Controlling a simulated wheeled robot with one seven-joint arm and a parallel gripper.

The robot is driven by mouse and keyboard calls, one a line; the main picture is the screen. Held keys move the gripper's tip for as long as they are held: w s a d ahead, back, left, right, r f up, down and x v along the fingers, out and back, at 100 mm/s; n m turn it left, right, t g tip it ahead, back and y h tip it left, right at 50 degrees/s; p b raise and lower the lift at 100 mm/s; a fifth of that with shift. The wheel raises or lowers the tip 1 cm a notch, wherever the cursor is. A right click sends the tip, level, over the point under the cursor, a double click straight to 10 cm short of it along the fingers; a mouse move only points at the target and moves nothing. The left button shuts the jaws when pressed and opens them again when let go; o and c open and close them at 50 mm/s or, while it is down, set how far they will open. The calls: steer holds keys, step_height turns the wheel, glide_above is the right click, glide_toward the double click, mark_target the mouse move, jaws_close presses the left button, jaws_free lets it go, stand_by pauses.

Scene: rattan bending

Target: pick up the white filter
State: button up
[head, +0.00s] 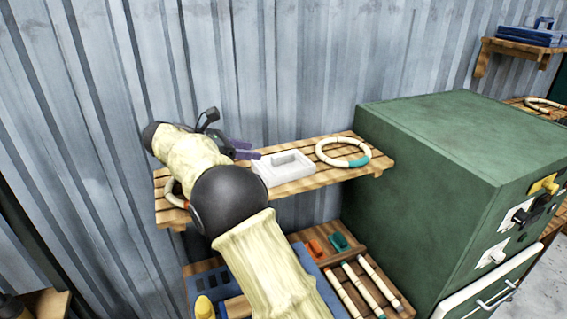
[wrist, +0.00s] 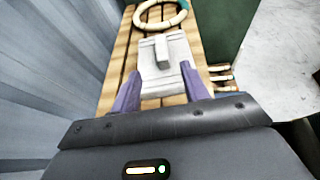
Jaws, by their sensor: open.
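The white filter (head: 284,168) is a flat white block with a raised bar on top. It lies on the slatted wooden shelf (head: 311,183) against the wall, and in the wrist view the filter (wrist: 164,62) is straight ahead of my gripper. My gripper (head: 252,155) is at the filter's left side in the head view. In the wrist view the purple fingers of my gripper (wrist: 158,80) are spread apart, with the filter's near end between or just beyond their tips. I cannot tell whether they touch it.
A rattan ring (head: 343,153) with a teal band lies right of the filter. Another ring (head: 175,194) is partly hidden behind my arm. A green cabinet (head: 440,160) closes off the shelf's right side. Rattan sticks (head: 360,285) lie on the lower shelf. The corrugated wall is close behind.

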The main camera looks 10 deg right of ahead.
mark_target(286, 153)
steer(key=p+x, duration=0.3)
steer(key=x, duration=0.4)
steer(key=shift+d, duration=0.4)
steer(key=shift+s, duration=0.2)
steer(key=shift+w+d+p, duration=0.1)
steer(key=shift+w+p, duration=0.1)
steer(key=shift+p, duration=0.2)
steer(key=shift+w+d+p, duration=0.15)
steer(key=shift+d+p, duration=0.55)
steer(key=shift+p, duration=0.2)
steer(key=p+x, duration=0.2)
steer(key=shift+w+d+f, duration=0.15)
steer(key=shift+d+f, duration=0.05)
steer(key=shift+d, duration=0.15)
steer(key=shift+w+d+f, duration=0.1)
steer(key=shift+d+f, duration=0.15)
jaws_close()
